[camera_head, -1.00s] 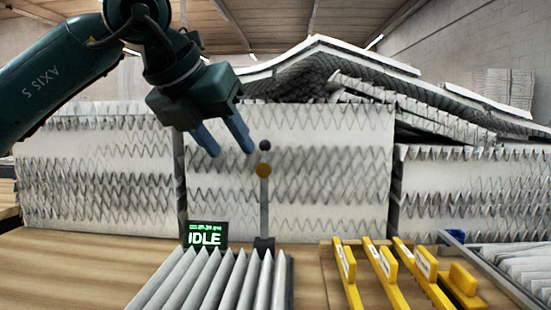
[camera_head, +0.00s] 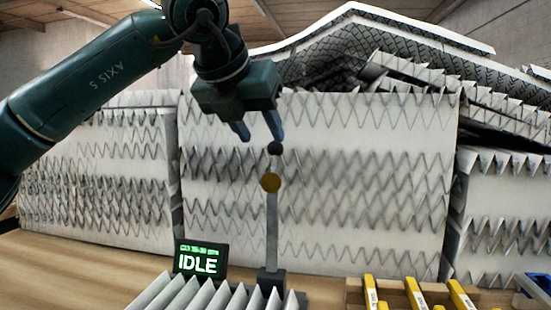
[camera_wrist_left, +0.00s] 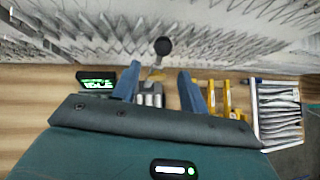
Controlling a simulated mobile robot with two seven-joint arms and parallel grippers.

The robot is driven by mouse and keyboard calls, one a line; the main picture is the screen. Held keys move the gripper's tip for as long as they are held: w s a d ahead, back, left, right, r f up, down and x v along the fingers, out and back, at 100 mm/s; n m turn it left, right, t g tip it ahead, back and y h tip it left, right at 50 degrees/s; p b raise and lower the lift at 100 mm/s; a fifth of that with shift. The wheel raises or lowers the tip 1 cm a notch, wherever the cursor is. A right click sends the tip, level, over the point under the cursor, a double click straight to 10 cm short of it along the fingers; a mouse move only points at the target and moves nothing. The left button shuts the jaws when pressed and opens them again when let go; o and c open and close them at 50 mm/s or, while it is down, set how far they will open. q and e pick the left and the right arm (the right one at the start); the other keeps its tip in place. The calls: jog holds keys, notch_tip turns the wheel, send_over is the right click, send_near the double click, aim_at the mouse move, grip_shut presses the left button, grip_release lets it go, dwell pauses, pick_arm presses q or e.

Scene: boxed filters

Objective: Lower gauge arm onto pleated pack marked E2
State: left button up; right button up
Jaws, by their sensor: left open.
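The gauge arm (camera_head: 272,230) stands upright on a dark base, with a brass disc (camera_head: 270,182) partway up and a black ball (camera_head: 274,148) on top. A grey-white pleated pack (camera_head: 205,297) lies in front of it, cut off by the lower picture edge; no E2 mark is readable. My left gripper (camera_head: 259,133) is open and empty, its right fingertip just above or beside the ball. In the left wrist view, the ball (camera_wrist_left: 163,46) appears between and beyond the open fingers (camera_wrist_left: 160,80); contact cannot be told. My right gripper is not in view.
A small display (camera_head: 201,260) reading IDLE stands left of the gauge. Yellow labelled pieces (camera_head: 416,294) sit in a wooden holder at right. Large stacked pleated filters (camera_head: 350,190) wall off the back. The wooden table is bare at left (camera_head: 70,275).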

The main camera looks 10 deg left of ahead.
aim_at(273, 156)
pick_arm(q)
jog(key=x, duration=0.8)
jog(key=shift+w+f, duration=0.1)
jog(key=shift+w, duration=0.05)
grip_shut()
